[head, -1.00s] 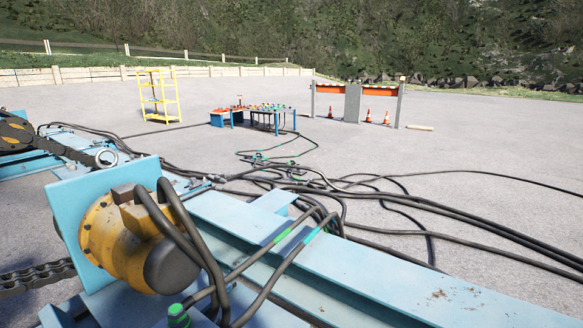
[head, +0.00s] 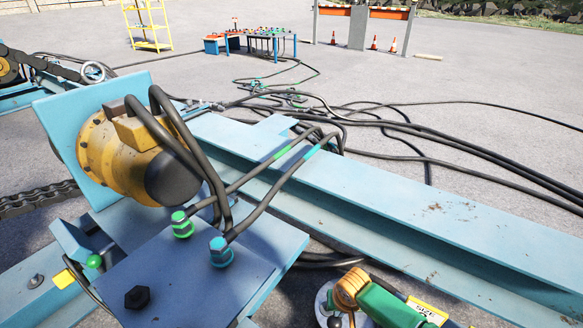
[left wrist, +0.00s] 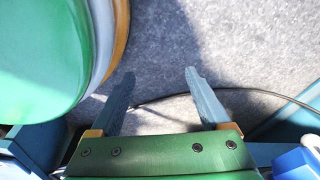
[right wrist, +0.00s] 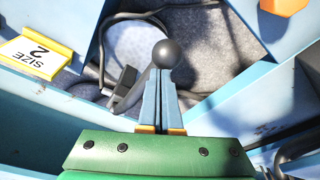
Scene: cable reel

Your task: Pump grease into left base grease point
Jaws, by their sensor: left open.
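My right gripper (right wrist: 162,100) has its fingers close together, with a black ball-ended lever (right wrist: 166,53) at their tips. The part between the fingers is hidden. In the head view my green right arm reaches in at the bottom right, and the black ball (head: 335,321) shows at the bottom edge. My left gripper (left wrist: 156,92) is open and empty above grey ground. It is outside the head view. A green ball-shaped fitting (head: 93,261) sits left of the blue plate (head: 190,275). I cannot tell which part is the left base grease point.
A yellow motor (head: 125,160) with black hoses stands on the blue frame. A green fitting (head: 181,224) and a teal fitting (head: 220,251) rise from the plate. A long blue beam (head: 420,205) crosses right. A "SIZE 2" label (right wrist: 36,52) lies beside the right gripper.

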